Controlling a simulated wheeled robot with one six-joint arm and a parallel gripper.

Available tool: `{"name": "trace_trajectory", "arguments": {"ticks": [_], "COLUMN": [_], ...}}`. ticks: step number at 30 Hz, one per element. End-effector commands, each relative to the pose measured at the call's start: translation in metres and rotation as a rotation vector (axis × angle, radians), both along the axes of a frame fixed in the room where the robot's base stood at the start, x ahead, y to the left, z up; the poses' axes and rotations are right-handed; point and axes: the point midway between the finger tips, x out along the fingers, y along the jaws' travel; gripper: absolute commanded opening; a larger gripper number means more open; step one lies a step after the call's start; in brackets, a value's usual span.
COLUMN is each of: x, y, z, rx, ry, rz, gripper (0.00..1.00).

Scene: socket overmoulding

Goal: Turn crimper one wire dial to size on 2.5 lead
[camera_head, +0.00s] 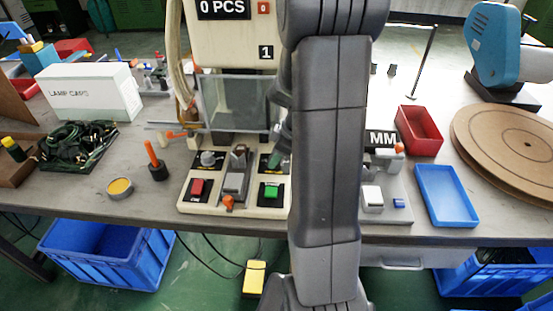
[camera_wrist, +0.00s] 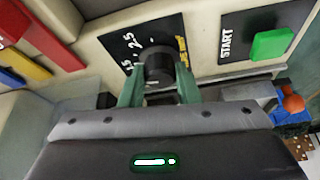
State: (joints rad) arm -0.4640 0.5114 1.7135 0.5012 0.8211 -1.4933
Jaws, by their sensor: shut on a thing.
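Crimper one (camera_head: 236,57), a cream machine marked 1, stands at the centre in the head view, partly hidden by my arm. In the wrist view its dark round wire dial (camera_wrist: 157,62) sits on a black plate (camera_wrist: 128,44) with white hand-written marks, one reading 2.5. My gripper (camera_wrist: 159,82) has its green fingers on both sides of the dial and is shut on it. Where the dial's pointer stands I cannot tell.
A green START button (camera_wrist: 272,44) is close right of the dial. A grey knob (camera_head: 208,158) and red button (camera_head: 197,187) are on the panel's left. An orange-handled tool (camera_head: 152,155) stands on the table. A blue tray (camera_head: 446,196) lies at the right.

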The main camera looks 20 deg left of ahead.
Motion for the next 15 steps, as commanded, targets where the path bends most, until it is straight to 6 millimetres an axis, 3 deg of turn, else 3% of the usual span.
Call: {"name": "trace_trajectory", "arguments": {"ticks": [15], "x": [-0.0037], "y": [0.0014], "z": [0.0011], "rx": [0.001], "ry": [-0.002], "rz": [-0.478], "gripper": [0.07]}}
